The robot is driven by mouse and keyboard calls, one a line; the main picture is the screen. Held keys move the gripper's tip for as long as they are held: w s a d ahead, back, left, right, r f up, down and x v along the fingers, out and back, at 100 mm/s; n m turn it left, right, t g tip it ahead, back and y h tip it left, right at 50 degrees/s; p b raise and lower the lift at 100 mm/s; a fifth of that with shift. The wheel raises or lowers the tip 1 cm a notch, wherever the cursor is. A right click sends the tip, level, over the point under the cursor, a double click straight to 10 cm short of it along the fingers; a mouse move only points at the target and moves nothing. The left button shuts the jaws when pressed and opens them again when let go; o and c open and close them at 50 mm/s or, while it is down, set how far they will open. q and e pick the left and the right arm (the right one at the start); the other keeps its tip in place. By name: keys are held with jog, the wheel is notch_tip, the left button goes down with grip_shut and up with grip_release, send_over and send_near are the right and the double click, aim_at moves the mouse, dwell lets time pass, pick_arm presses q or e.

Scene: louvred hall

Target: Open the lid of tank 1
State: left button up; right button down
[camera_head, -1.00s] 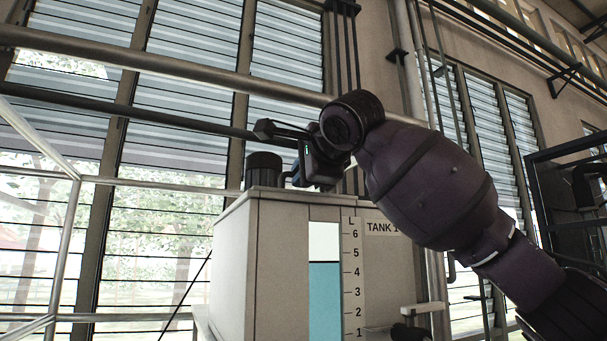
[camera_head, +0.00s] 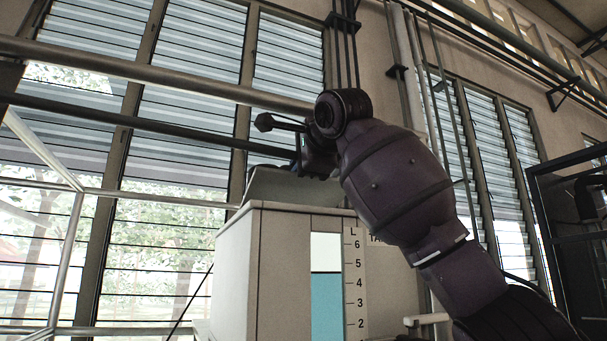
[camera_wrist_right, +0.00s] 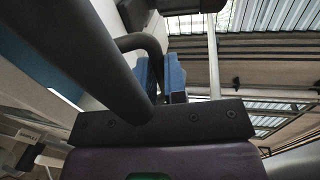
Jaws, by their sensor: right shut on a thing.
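Tank 1 (camera_head: 275,255) is a pale box with a level window and a litre scale on its front. My arm hides most of its name label. Its lid (camera_head: 295,188) is tilted, raised above the tank top, with its pale face towards the head camera. My right gripper (camera_head: 300,164) is behind the lid's upper edge, partly hidden. In the right wrist view, the blue fingers (camera_wrist_right: 163,77) are shut on the dark curved lid handle (camera_wrist_right: 138,42). My left gripper is not in view.
A pale railing (camera_head: 70,250) stands at the left. A dark frame (camera_head: 545,215) stands at the right.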

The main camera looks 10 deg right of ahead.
jog(key=shift+r, duration=0.1)
jog(key=c, duration=1.2)
grip_release()
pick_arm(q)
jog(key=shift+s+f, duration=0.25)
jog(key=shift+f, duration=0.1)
pick_arm(e)
jog(key=shift+o, duration=0.2)
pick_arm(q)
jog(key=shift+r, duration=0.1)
pick_arm(e)
jog(key=shift+s, duration=0.1)
pick_arm(q)
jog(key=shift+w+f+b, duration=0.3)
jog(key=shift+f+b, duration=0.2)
jog(key=shift+b, duration=0.4)
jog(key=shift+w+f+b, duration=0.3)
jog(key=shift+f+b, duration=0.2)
jog(key=shift+b, duration=0.4)
pick_arm(e)
jog(key=v, duration=1)
jog(key=shift+s, duration=0.25)
jog(key=shift+d, duration=0.1)
